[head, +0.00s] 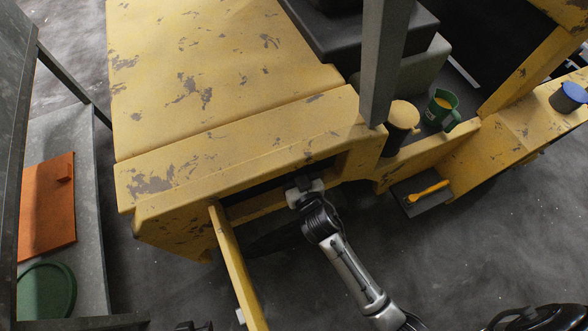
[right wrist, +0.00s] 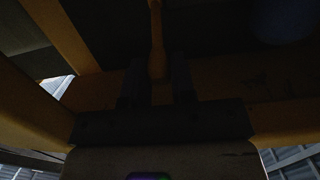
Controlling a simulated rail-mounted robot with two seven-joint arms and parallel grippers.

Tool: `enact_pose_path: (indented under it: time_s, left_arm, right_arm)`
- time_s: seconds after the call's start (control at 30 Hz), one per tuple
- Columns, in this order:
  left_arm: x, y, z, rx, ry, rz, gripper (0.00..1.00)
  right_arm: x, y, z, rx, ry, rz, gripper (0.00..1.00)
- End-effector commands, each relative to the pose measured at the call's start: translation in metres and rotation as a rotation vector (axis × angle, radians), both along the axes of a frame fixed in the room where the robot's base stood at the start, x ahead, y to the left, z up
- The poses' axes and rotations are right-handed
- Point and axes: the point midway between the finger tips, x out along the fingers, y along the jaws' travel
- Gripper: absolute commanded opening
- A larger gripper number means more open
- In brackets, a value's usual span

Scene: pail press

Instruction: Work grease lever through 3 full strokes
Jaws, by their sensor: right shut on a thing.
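My right arm reaches into the dark opening in the side of the yellow machine (head: 235,160). My right gripper (head: 298,184) is at the opening in the head view, and its fingertips are hard to see there. In the right wrist view my right gripper (right wrist: 158,78) is shut on a thin yellow-orange bar, the grease lever (right wrist: 157,38), which runs up between its two dark fingers. The pail and the lever's far end are hidden in the dark. A small dark shape at the bottom edge, apparently my left gripper (head: 195,326), is mostly cut off.
A yellow door panel (head: 238,268) stands open left of my right arm. A black can with a tan lid (head: 401,116) and a green jug (head: 440,108) stand on the machine's ledge. A tray (head: 420,202) holds a yellow tool. An orange panel (head: 47,205) lies at left.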

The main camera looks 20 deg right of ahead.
Motion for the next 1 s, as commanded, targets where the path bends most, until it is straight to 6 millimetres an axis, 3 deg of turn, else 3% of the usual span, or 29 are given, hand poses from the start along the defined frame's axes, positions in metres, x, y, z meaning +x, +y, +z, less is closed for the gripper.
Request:
enact_pose_path:
  time_s: [0.23,0.6,1.0]
  left_arm:
    - [0.0,-0.001,-0.005,-0.002,0.0,0.001,0.54]
    - [0.0,-0.004,-0.026,-0.015,0.001,0.01,0.54]
    - [0.0,-0.002,-0.028,-0.008,0.001,0.006,0.54]
  right_arm:
    - [-0.001,0.0,-0.007,0.0,0.0,0.0,0.09]
    - [-0.008,0.0,-0.04,0.001,0.006,-0.001,0.09]
    - [-0.009,0.0,-0.043,0.0,0.005,-0.001,0.09]
